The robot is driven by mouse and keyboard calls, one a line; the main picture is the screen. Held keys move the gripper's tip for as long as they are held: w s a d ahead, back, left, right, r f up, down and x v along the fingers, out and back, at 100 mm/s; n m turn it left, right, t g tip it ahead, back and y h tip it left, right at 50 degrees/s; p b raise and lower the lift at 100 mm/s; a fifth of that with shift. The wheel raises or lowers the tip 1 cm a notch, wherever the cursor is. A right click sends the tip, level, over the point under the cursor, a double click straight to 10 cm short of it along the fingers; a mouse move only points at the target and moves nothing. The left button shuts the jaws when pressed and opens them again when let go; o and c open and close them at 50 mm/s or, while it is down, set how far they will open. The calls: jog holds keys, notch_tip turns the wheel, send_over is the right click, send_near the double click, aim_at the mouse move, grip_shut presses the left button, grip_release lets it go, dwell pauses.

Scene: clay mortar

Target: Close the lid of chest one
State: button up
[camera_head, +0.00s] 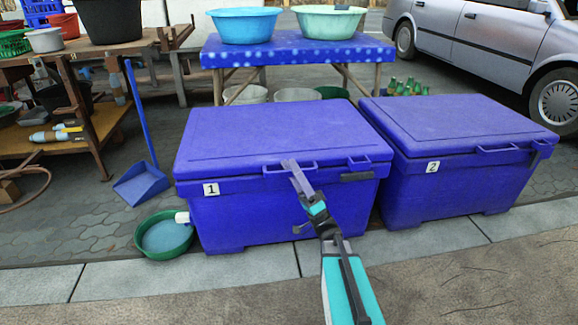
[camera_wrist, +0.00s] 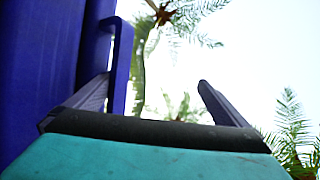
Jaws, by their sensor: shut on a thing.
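Chest one (camera_head: 235,222) is a blue chest marked "1" in the middle of the head view. Its lid (camera_head: 270,135) lies down over the body, flat or nearly so; I cannot tell if a small gap is left at the front. The lid's front handle (camera_head: 275,170) is a blue loop, and it also shows in the wrist view (camera_wrist: 121,65). My gripper (camera_head: 292,170) is at this handle and shut on it, with its fingers (camera_wrist: 158,95) on either side in the wrist view. The exact contact is hard to see.
Chest two (camera_head: 430,190), also blue with its lid down, stands close on the right. A green basin (camera_head: 183,248) and a blue dustpan (camera_head: 142,186) lie to the left. A blue table (camera_head: 300,50) with two basins stands behind. The pavement in front is clear.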

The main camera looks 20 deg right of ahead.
jog(key=f, duration=0.1)
jog(key=d+f+m+h, duration=0.1)
jog(key=f+h, duration=0.1)
jog(key=f, duration=0.1)
jog(key=shift+s+d+m, duration=0.25)
jog(key=shift+m, duration=0.05)
jog(key=shift+c, duration=0.3)
jog(key=shift+w+d+f, duration=0.15)
jog(key=shift+f, duration=0.3)
jog(key=c, duration=1.3)
jog(key=shift+c, duration=0.8)
jog(key=s+d+f, duration=0.2)
jog(key=d+f, duration=0.1)
jog(key=f, duration=0.5)
jog(key=shift+s+d, duration=0.15)
jog(key=shift+s, duration=0.05)
jog(key=shift+f, duration=0.1)
